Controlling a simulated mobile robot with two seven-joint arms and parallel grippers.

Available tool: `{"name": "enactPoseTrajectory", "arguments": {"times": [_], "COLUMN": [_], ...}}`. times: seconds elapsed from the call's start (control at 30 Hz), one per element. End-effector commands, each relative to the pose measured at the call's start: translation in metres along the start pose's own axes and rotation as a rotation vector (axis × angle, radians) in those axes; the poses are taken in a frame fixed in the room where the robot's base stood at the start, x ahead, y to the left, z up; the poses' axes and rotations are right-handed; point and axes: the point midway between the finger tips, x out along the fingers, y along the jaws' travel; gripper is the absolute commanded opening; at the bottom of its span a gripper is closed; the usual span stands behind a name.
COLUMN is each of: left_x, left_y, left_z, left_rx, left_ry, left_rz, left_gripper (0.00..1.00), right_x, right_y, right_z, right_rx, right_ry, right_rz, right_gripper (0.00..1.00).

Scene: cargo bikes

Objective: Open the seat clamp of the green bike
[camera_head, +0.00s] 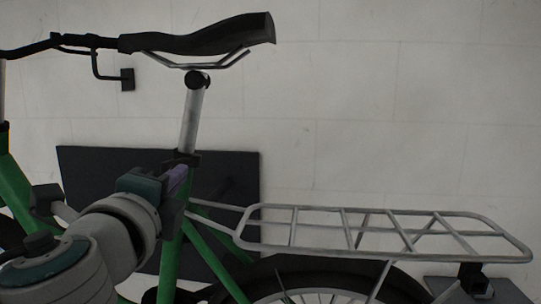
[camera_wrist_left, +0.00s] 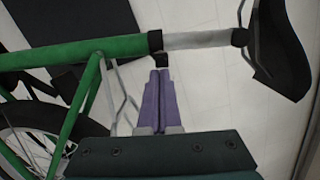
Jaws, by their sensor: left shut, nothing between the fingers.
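The green bike (camera_head: 171,262) stands across the left and middle of the head view, with its black saddle (camera_head: 205,36) on a silver seat post (camera_head: 190,122). The dark seat clamp (camera_head: 184,157) sits where the post enters the green frame. It also shows in the left wrist view as a black collar and block (camera_wrist_left: 157,46). My left gripper (camera_head: 180,175) has purple fingers, shut and empty, just below the clamp. In the left wrist view the fingertips (camera_wrist_left: 159,72) lie close to the clamp block; I cannot tell if they touch. My right gripper is not in view.
A silver rear rack (camera_head: 390,213) extends right from the seat tube over the rear wheel (camera_head: 310,278). A dark panel (camera_head: 90,168) lies behind the frame. Handlebar parts (camera_head: 70,41) are at the upper left. The light tiled surface at upper right is clear.

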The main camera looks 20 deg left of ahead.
Motion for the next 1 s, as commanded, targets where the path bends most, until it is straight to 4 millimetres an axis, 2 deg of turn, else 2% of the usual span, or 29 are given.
{"name": "enactPoseTrajectory", "arguments": {"times": [0.1,0.43,0.7,1.0], "left_x": [0.001,0.001,0.006,0.007], "left_y": [0.000,0.001,0.001,0.000], "left_z": [0.005,0.006,0.025,0.028], "left_rx": [0.002,0.000,0.000,0.002], "left_ry": [0.000,0.000,-0.002,-0.009], "left_rz": [0.001,0.001,0.000,-0.001], "left_gripper": [0.00,0.00,0.00,0.00], "right_x": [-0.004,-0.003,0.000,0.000], "right_y": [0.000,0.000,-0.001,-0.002], "right_z": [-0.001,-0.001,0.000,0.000], "right_rx": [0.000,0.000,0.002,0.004], "right_ry": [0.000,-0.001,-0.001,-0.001], "right_rz": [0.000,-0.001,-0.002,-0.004], "right_gripper": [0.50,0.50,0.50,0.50]}}
